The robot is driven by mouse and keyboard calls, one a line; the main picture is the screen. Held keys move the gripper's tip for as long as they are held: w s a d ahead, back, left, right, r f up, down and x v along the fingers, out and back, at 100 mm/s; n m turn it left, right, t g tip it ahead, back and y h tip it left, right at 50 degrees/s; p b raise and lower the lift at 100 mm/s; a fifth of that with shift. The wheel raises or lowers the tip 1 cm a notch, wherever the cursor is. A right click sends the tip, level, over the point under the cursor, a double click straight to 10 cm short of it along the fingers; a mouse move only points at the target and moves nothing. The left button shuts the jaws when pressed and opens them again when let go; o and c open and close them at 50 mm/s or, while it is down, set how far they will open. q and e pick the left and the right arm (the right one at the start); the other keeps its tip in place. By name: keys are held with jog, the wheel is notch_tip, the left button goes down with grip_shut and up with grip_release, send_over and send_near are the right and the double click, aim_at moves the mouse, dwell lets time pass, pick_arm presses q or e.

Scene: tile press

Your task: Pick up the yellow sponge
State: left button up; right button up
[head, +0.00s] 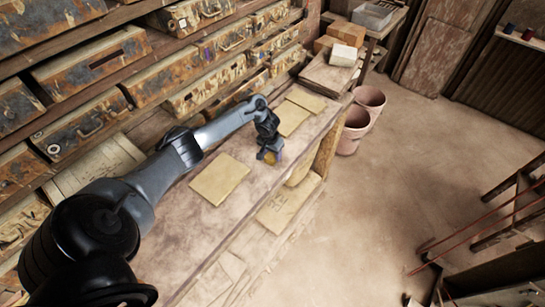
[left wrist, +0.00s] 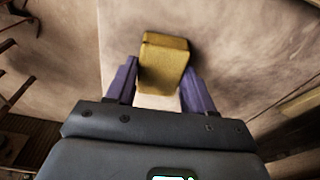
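The yellow sponge (left wrist: 163,62) is a small block in the left wrist view, slightly tilted in the picture. It sits between the two purple fingers of my left gripper (left wrist: 160,82), with hardly any gap on either side. I cannot tell whether the fingers press on it. In the head view my left gripper (head: 268,153) points down at the worktable (head: 227,217), and a small bit of the sponge (head: 270,157) shows between its fingers. My right gripper is in neither view.
Flat tan tiles lie on the table, one (head: 219,180) left of the gripper and others (head: 292,118) beyond it. Worn drawers (head: 90,122) line the wall behind. Clay pots (head: 355,128) stand on the floor past the table's right edge.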

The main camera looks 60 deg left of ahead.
pick_arm(q)
jog(key=c, duration=0.3)
jog(key=shift+r, duration=0.1)
jog(key=shift+r, duration=0.5)
jog(key=r, duration=0.2)
jog(key=r+p, duration=0.1)
jog(key=shift+w+d+r, duration=0.25)
jog(key=shift+w+d, duration=0.05)
jog(key=shift+d, duration=0.05)
jog(key=w+d+r+p, duration=0.2)
jog(key=w+d+r, duration=0.4)
jog(key=d, duration=0.2)
jog(key=shift+w+d+r, duration=0.15)
jog(key=shift+w+d, duration=0.1)
jog(key=shift+d, duration=0.05)
